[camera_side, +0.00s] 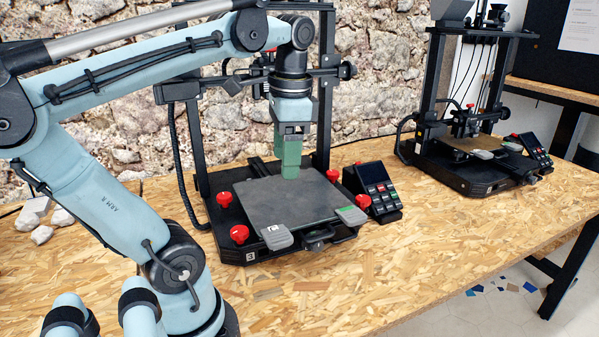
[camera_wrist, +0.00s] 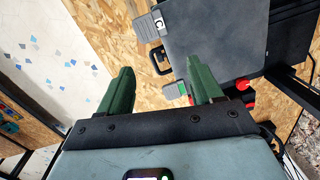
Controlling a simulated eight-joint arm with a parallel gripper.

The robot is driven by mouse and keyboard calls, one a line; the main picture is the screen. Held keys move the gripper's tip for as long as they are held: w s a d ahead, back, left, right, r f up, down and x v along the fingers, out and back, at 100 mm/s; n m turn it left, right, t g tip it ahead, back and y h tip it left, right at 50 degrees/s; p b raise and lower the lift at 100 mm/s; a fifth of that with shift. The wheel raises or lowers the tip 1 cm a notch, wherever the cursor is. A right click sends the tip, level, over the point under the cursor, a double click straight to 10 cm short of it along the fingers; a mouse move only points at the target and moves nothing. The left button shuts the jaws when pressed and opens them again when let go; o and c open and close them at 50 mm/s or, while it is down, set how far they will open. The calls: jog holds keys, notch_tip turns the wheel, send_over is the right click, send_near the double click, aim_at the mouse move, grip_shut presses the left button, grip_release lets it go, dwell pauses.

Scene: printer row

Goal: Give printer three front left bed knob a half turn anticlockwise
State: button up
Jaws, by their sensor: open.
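Printer three, marked with a 3 on its front, has a dark flat bed (camera_side: 285,203) with red knobs around its corners. The front left bed knob (camera_side: 239,234) is the red one beside the grey clip with a white mark, in the side view. I cannot make this knob out in the wrist view. My gripper (camera_side: 291,172) points down over the back part of the bed, behind and to the right of that knob, and touches no knob. In the wrist view my gripper (camera_wrist: 160,68) has its green fingers wide apart with nothing between them.
Other red knobs stand at back left (camera_side: 224,199), back right (camera_side: 333,176) and front right (camera_side: 363,201). A control panel (camera_side: 378,190) is right of the printer. The printer's black frame (camera_side: 194,150) rises behind. A second printer (camera_side: 470,160) stands further right. The front bench is clear.

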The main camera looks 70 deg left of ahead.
jog(key=w+d+r+n+y, duration=0.1)
jog(key=w+d+r+n, duration=0.1)
jog(key=w+d, duration=0.4)
jog(key=shift+w+d, duration=0.15)
jog(key=shift+d, duration=1.05)
jog(key=n+h, duration=0.2)
send_near(239, 230)
jog(key=shift+f, duration=4.1)
jog(key=c, duration=1.1)
jog(key=shift+o, duration=0.2)
jog(key=n, duration=0.5)
